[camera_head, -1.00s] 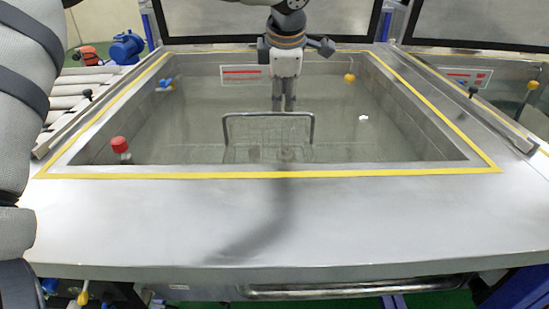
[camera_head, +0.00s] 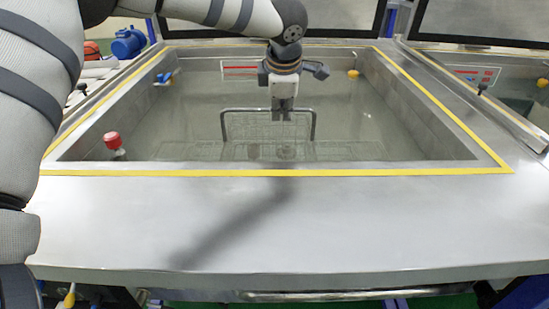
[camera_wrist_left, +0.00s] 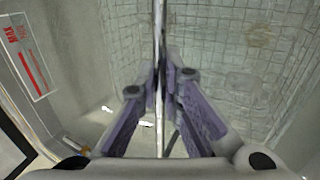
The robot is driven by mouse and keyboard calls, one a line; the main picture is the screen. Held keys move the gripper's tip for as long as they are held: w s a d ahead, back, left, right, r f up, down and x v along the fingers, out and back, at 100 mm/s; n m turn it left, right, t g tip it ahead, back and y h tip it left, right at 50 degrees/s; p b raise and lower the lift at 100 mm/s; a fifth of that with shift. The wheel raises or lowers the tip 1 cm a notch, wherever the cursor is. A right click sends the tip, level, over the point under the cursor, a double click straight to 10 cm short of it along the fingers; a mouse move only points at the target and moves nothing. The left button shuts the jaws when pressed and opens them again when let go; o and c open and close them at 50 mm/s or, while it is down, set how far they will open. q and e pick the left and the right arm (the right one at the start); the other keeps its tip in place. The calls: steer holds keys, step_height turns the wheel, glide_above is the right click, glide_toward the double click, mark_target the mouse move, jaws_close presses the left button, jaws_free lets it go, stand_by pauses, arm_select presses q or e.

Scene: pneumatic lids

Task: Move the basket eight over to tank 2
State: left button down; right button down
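A wire-mesh basket (camera_head: 250,150) stands low in the liquid of the middle tank (camera_head: 440,158), its arched metal handle (camera_head: 226,122) rising above it. My left gripper (camera_head: 283,117) points down at the middle of the handle's top bar. In the left wrist view, the handle bar (camera_wrist_left: 160,125) runs between the two purple fingers (camera_wrist_left: 163,78), whose tips close in on both sides of it. The mesh shows below. I cannot read a basket number. Another tank (camera_head: 535,105) shows partly at the right; no tank number is readable. My right gripper is out of view.
A red knob (camera_head: 112,141) and a blue valve (camera_head: 164,77) sit on the tank's left wall, a yellow one (camera_head: 352,74) at the back right. A raised metal divider (camera_head: 500,112) runs between the tanks. The front ledge (camera_head: 330,225) is clear.

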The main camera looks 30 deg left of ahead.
arm_select(q)
steer(key=shift+w+r+p, duration=0.1)
steer(key=shift+r+p, duration=0.25)
steer(key=shift+r, duration=1.35)
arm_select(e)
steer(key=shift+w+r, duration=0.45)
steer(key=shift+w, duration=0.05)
